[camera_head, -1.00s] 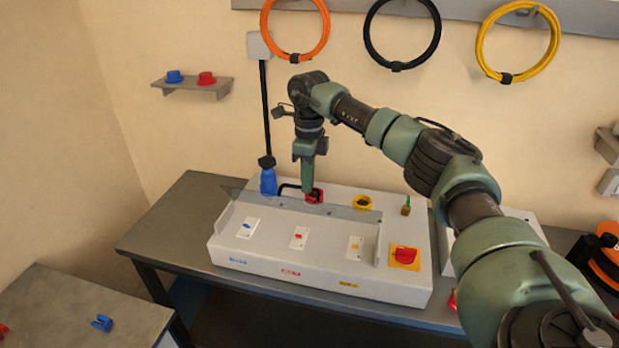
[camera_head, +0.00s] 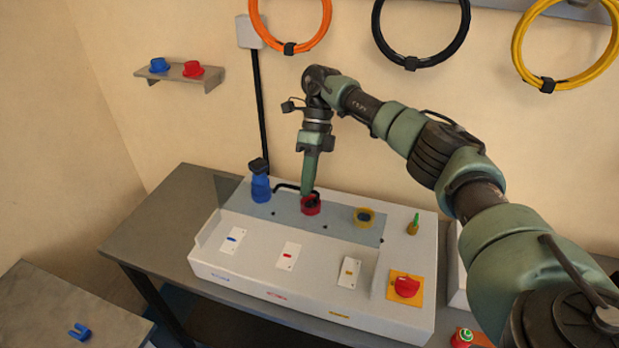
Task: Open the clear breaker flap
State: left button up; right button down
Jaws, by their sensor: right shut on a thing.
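The clear breaker flap (camera_head: 290,211) is a thin, see-through bluish panel on the white console (camera_head: 310,292). It leans far back over the console's rear, in front of the blue, red and yellow sockets. The three breakers, blue (camera_head: 232,240), red (camera_head: 287,256) and yellow (camera_head: 349,273), are uncovered in front of it. My right gripper (camera_head: 307,194) points down by the red socket (camera_head: 311,206), at the panel's rear part. It is shut, apparently on the flap; the contact is too small to see clearly. My left gripper is out of view.
A blue plug (camera_head: 260,186) stands at the console's back left, with a black cable rising behind it. A yellow socket (camera_head: 364,217), a green-tipped part (camera_head: 413,224) and a red rotary switch (camera_head: 406,287) lie right. Cable coils hang above.

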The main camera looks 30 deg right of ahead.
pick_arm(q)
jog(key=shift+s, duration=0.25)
pick_arm(e)
jog(key=shift+s+a+f, duration=0.1)
jog(key=shift+s+f, duration=0.05)
jog(key=shift+f, duration=0.15)
